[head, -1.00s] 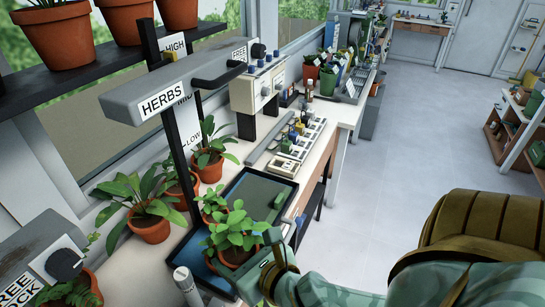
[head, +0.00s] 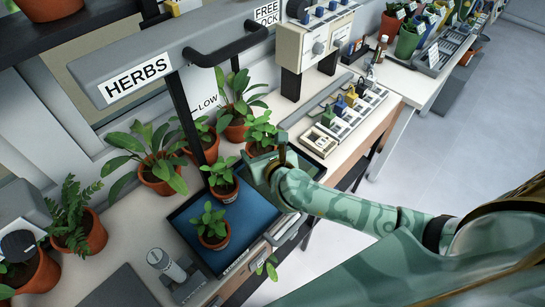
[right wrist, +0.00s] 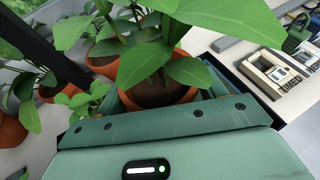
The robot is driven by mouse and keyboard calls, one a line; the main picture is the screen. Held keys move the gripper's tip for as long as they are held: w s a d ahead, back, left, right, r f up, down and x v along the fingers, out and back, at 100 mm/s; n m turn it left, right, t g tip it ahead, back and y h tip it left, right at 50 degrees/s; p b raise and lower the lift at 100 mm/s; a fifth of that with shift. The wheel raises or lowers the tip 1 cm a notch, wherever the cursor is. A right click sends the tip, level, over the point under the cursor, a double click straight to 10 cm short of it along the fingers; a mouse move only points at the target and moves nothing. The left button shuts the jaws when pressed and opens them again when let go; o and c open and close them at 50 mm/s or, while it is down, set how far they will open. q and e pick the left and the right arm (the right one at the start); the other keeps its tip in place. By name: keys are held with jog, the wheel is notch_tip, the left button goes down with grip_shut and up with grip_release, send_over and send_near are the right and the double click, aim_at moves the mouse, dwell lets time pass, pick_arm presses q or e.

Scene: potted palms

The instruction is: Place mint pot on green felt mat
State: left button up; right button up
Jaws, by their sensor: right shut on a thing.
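The green felt mat is not clearly visible; my gripper, the pots and the leaves cover that area. My left gripper is not in view.
A blue tray (head: 255,214) holds a small potted plant (head: 212,238); another pot (head: 224,190) stands close to the held one. Several potted plants line the wall side. The HERBS bar (head: 165,70) and its dark post stand close by. A labelled rack (head: 345,121) lies beyond.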

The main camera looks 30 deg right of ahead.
jog(key=w+d+f, duration=0.1)
jog(key=f, duration=0.1)
jog(key=w+d+f+b, duration=0.1)
jog(key=d+f, duration=0.1)
jog(key=w+d+f+b, duration=0.1)
jog(key=shift+w+d+f, duration=0.2)
jog(key=shift+w+f, duration=0.1)
jog(key=shift+f, duration=0.1)
jog(key=f, duration=0.1)
jog(key=f+b, duration=0.2)
jog(key=shift+w+d+f, duration=0.25)
jog(key=shift+d+f, duration=0.05)
jog(key=shift+f, duration=0.2)
jog(key=shift+r, duration=0.1)
jog(key=shift+f, duration=0.2)
jog(key=o, duration=1)
jog(key=shift+o, duration=0.2)
